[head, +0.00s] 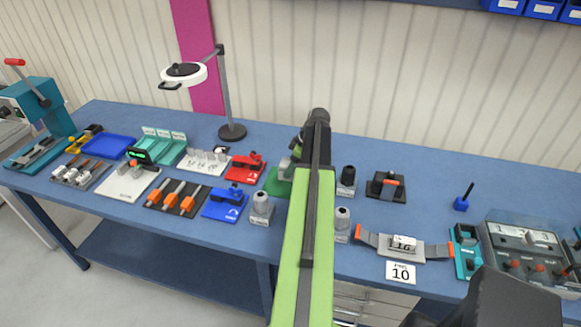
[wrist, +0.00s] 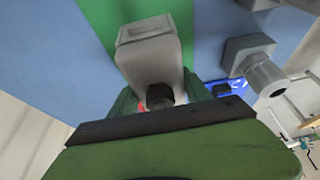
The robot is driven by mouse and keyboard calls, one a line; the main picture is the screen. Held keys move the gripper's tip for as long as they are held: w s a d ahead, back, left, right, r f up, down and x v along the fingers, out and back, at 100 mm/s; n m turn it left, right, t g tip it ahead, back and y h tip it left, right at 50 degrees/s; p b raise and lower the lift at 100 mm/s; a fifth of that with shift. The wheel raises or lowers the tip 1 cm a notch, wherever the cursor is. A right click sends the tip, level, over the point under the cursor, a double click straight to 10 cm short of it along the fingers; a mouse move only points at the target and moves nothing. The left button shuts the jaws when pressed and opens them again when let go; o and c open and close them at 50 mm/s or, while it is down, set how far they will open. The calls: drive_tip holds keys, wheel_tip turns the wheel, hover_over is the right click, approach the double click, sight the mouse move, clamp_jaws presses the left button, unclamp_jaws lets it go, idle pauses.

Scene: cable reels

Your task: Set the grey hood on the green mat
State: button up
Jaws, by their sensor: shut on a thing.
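The grey hood (wrist: 148,50) is held in front of my wrist camera, its blocky end pointing away from me. My gripper (wrist: 160,97) is shut on it, with the fingers mostly hidden behind the hood and my own wrist. The green mat (wrist: 97,20) shows beyond and beside the hood in the wrist view. In the head view the green mat (head: 273,185) shows left of my arm, with the hood (head: 285,168) over it and my gripper (head: 296,150) just above. I cannot tell whether the hood touches the mat.
A grey connector with a round neck (head: 262,206) stands in front of the mat. A red fixture (head: 245,168) and a blue fixture (head: 224,205) lie to the left. Dark and grey round-topped pieces (head: 347,178) stand right of my arm. A magnifier lamp (head: 232,130) stands behind.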

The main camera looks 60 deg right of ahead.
drive_tip(key=shift+f, duration=0.15)
drive_tip(key=shift+f+b, duration=1.05)
drive_tip(key=shift+b, duration=0.1)
drive_tip(key=shift+f, duration=0.1)
drive_tip(key=shift+f+b, duration=1.05)
drive_tip(key=shift+b, duration=0.15)
drive_tip(key=o, duration=1.7)
drive_tip(key=shift+r, duration=0.1)
